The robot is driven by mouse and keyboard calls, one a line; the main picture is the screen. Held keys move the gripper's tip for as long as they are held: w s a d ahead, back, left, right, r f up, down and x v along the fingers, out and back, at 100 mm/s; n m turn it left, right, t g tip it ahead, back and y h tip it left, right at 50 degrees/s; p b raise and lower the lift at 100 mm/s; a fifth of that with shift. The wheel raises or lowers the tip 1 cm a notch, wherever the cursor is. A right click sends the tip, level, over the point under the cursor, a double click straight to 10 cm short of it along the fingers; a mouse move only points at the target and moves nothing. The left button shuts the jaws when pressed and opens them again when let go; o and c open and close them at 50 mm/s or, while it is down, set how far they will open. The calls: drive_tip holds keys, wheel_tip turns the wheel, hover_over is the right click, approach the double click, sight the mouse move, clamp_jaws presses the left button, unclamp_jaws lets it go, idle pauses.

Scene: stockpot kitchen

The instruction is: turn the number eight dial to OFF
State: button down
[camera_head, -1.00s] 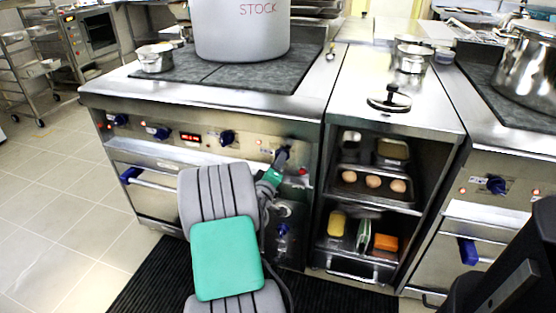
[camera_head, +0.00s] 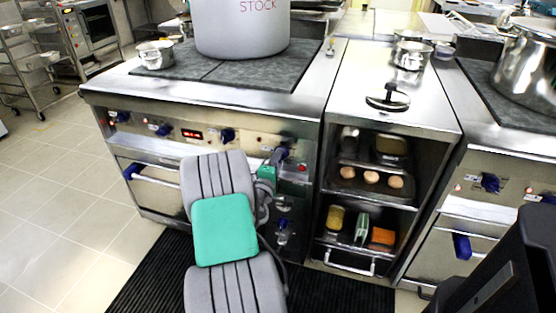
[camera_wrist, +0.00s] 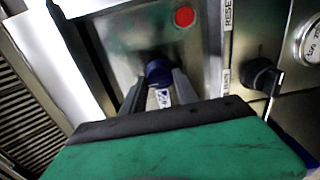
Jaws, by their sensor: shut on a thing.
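A blue dial (camera_wrist: 158,72) sits on the steel front panel of the cooker in the wrist view. My gripper (camera_wrist: 160,94) is shut on it, with one dark finger on each side. A small white marked patch shows between the fingers, too blurred to read for certain. The dial's pointer and any OFF mark cannot be made out. In the head view my gripper (camera_head: 279,156) is at the right end of the cooker's control panel (camera_head: 255,139). My gripper and arm hide the dial there.
A red button (camera_wrist: 184,16) and a black key switch (camera_wrist: 263,77) are near my gripper. Other blue dials (camera_head: 228,135) line the panel. A large stock pot (camera_head: 240,35) stands on the cooktop. An open shelf unit (camera_head: 445,112) stands to the right.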

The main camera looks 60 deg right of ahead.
drive_tip(key=c, duration=1)
unclamp_jaws()
drive_tip(key=shift+o, duration=0.2)
drive_tip(key=s+a, duration=0.1)
drive_tip(key=a, duration=0.6)
drive_tip(key=shift+a, duration=0.35)
drive_tip(key=shift+s, duration=0.1)
